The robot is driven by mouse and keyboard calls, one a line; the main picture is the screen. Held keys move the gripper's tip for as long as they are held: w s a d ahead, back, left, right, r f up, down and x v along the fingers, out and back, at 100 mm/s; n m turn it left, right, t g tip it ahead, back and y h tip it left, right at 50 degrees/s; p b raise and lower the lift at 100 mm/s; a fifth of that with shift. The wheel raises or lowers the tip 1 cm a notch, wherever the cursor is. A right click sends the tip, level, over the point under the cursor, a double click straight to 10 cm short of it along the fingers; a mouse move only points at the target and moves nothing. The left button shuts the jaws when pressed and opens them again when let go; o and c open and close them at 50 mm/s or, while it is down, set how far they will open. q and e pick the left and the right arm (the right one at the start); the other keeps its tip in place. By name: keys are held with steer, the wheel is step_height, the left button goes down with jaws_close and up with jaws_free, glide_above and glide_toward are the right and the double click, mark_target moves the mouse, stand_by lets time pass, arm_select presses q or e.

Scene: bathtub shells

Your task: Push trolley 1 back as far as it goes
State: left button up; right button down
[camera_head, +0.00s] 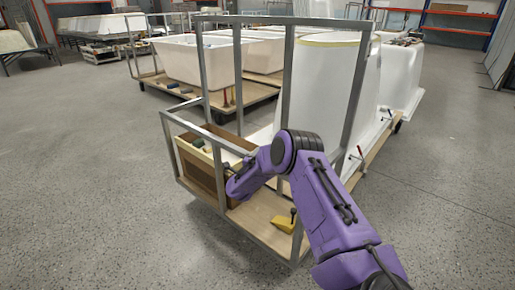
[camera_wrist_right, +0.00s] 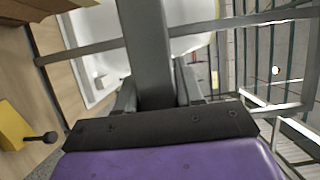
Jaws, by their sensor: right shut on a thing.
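The near trolley (camera_head: 270,243) has a wooden deck and a grey metal frame, with white bathtub shells (camera_head: 325,85) standing on it. I see no number on it, so I cannot tell from a label that it is trolley 1. My right arm reaches to its near end. In the right wrist view my right gripper (camera_wrist_right: 155,97) is shut on a grey frame bar (camera_wrist_right: 145,40) of this trolley, one finger on each side. In the head view the fingertips are mostly hidden by the wrist. My left gripper is not in view.
A wooden box (camera_head: 187,160) and a yellow block (camera_head: 284,222) sit on the trolley deck. A second trolley (camera_head: 155,84) with white tubs stands behind to the left. A red-handled clamp (camera_head: 361,155) is at the right side. Grey floor is clear at left and right.

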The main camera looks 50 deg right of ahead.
steer(key=c, duration=0.8)
jaws_free()
steer(key=shift+a, duration=0.15)
steer(key=p+v, duration=0.1)
steer(key=v, duration=0.9)
steer(key=shift+a, duration=0.2)
steer(key=shift+s, duration=0.1)
